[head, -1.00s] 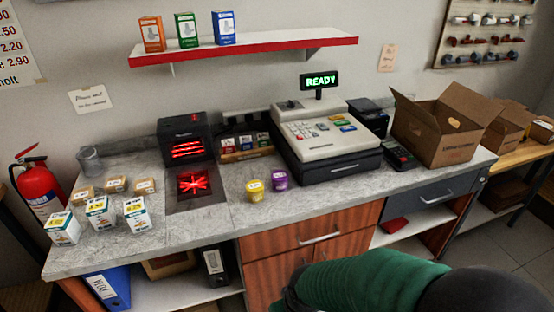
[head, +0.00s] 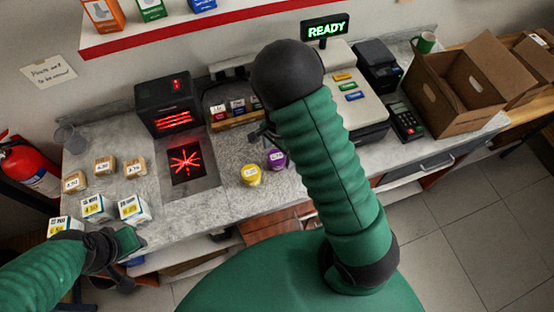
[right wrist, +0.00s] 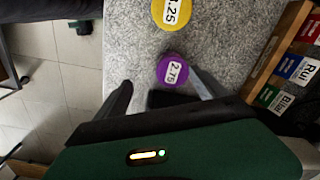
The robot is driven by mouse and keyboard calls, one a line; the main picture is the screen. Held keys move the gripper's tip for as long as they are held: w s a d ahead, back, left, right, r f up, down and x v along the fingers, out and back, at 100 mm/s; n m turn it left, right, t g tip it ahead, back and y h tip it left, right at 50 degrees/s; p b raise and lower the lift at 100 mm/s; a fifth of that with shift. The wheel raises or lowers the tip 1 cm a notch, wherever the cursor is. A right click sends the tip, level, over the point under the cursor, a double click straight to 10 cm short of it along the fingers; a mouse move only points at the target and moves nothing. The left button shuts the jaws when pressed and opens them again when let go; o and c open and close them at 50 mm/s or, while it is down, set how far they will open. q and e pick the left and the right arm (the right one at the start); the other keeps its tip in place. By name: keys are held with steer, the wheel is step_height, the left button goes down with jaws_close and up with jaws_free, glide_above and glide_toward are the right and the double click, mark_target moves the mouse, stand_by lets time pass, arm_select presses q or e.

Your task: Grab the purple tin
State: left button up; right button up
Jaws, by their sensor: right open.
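The purple tin (head: 276,159) stands on the grey counter, beside the yellow tin (head: 251,175), in the head view. In the right wrist view the purple tin (right wrist: 173,71) shows its white 2.75 label, with the yellow tin (right wrist: 172,12) above it. My right gripper (head: 264,134) is open, just behind the purple tin in the head view and partly hidden by my arm. In the right wrist view the fingers of my right gripper (right wrist: 161,77) are spread, with the purple tin between and just beyond their tips. My left gripper (head: 128,243) is at the counter's front left; its jaws are unclear.
A rack of small boxes (head: 239,118) stands close behind the tins. The cash register (head: 362,107) is to the right, partly behind my arm. A scanner with red light (head: 175,107) is left. White boxes (head: 97,208) stand near my left gripper.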

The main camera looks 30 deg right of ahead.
mark_target(277, 156)
steer(key=w+f, duration=0.2)
steer(key=f, duration=0.1)
steer(key=d+f, duration=0.1)
steer(key=f, duration=0.1)
steer(key=shift+w+p, duration=0.35)
steer(key=shift+w, duration=0.05)
steer(key=f, duration=0.1)
steer(key=f+p, duration=0.1)
steer(key=f, duration=0.1)
steer(key=shift+d+f, duration=0.3)
steer(key=shift+f, duration=0.1)
steer(key=shift+s+a+f, duration=0.15)
steer(key=shift+s, duration=0.05)
steer(key=shift+s+a, duration=0.1)
steer(key=shift+a, duration=0.35)
steer(key=shift+c, duration=1.1)
steer(key=shift+w, duration=0.35)
steer(key=c, duration=0.5)
steer(key=shift+s+d, duration=0.15)
steer(key=shift+d, duration=0.25)
steer(key=c, duration=0.9)
arm_select(q)
steer(key=shift+w+d+r, duration=0.3)
steer(key=shift+w+r, duration=0.15)
steer(key=shift+w, duration=0.2)
steer(key=shift+w+d+r, duration=0.25)
steer(key=shift+w+r, duration=0.2)
steer(key=shift+w, duration=0.15)
arm_select(e)
steer(key=shift+o, duration=0.2)
